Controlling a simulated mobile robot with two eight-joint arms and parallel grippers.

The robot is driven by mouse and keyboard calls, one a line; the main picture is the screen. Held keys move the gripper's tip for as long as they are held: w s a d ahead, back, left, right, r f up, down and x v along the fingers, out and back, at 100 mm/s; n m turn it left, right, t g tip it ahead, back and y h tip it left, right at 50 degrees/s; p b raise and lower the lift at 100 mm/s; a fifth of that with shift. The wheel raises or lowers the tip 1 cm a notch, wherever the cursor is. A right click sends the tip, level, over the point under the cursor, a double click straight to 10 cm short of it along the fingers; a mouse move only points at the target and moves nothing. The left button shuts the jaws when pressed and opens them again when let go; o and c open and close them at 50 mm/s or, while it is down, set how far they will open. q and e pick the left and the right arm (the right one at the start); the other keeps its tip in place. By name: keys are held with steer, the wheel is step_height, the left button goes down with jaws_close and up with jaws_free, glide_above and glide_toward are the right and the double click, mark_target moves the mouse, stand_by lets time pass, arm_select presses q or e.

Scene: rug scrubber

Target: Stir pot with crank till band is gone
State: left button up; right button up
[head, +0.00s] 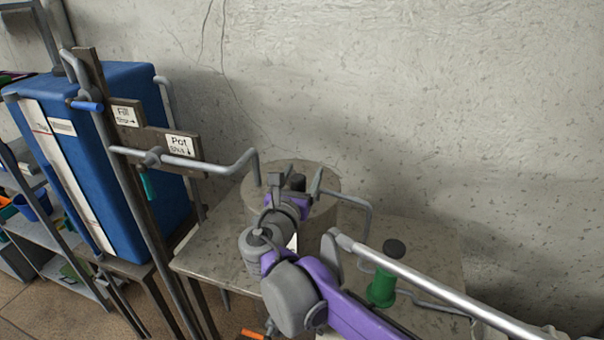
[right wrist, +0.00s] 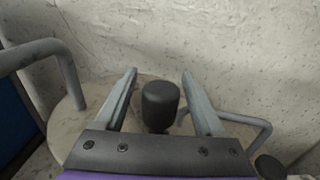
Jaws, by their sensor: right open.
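The pot (head: 331,187) is a stone-grey cylinder with a flat round top, standing on a table against the wall. My right gripper (head: 296,178) is over its top, with its fingers apart. The crank's dark knob (right wrist: 160,104) stands upright between the two fingers in the right wrist view, with a gap on each side. The knob (head: 297,182) also shows between the fingers in the head view. The rest of the crank is hidden by my gripper. No band can be made out. My left gripper is not in view.
A grey spout pipe (head: 215,166) bends down at the pot's left rim, by a "Pot" sign (head: 179,147). A blue tank (head: 130,165) stands at left. A green valve with a dark cap (head: 383,286) is on the table (head: 215,245) at right.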

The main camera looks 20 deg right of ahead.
jaws_close()
stand_by(0.4)
stand_by(1.0)
